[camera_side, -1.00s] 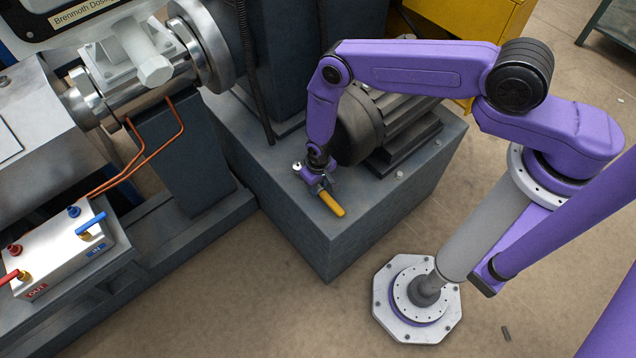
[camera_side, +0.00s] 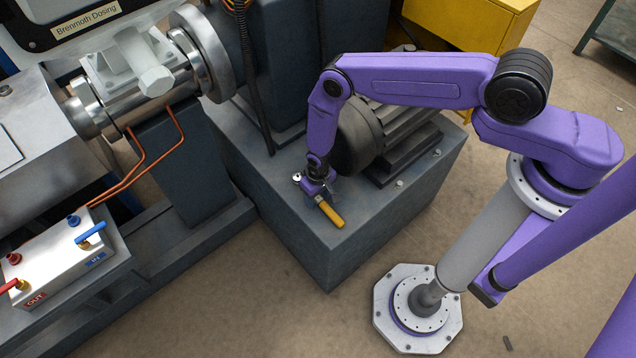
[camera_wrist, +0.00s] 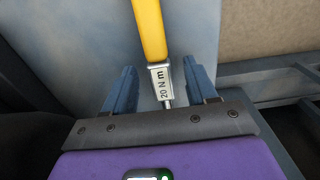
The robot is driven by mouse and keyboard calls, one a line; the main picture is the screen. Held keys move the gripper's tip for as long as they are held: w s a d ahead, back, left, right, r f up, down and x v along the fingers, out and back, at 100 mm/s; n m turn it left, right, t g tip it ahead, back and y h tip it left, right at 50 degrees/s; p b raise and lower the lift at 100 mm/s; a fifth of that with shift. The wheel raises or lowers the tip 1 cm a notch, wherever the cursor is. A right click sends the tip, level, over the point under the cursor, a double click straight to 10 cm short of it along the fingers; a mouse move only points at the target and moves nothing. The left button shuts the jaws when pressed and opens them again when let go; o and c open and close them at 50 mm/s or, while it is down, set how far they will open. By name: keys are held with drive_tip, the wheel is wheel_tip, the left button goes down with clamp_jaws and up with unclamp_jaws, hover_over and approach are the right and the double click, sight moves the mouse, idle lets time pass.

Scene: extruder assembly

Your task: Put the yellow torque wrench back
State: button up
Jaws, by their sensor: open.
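The yellow torque wrench (camera_side: 330,214) lies on the top of the dark grey pedestal, near its front edge. In the wrist view its yellow handle (camera_wrist: 150,28) points away from me, and its metal neck marked "20 N m" (camera_wrist: 162,84) sits between my fingers. My gripper (camera_side: 316,190) is low over the pedestal top at the wrench's metal end. In the wrist view my gripper (camera_wrist: 163,92) is open, with a gap between each blue finger and the neck. The wrench's far metal end is partly hidden by my gripper.
The grey pedestal (camera_side: 290,222) also carries a dark motor (camera_side: 400,140) just right of my gripper. A black cable (camera_side: 262,110) hangs behind it. A white box with red and blue valves (camera_side: 65,262) stands at lower left. The pedestal's front corner is clear.

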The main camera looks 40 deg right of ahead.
wheel_tip(320, 180, up, 29)
drive_tip(key=a+n, duration=0.2)
drive_tip(key=n, duration=0.1)
drive_tip(key=s+r+n, duration=0.3)
drive_tip(key=s+r, duration=0.3)
drive_tip(key=r, duration=0.5)
drive_tip(key=s+d+r+n, duration=0.3)
drive_tip(key=s+d+r, duration=0.3)
drive_tip(key=s, duration=0.4)
drive_tip(key=s+d+r+n, duration=0.3)
drive_tip(key=s+d+r, duration=0.3)
drive_tip(key=s, duration=0.4)
drive_tip(key=shift+d+r+n, duration=0.3)
drive_tip(key=shift+d+r, duration=0.05)
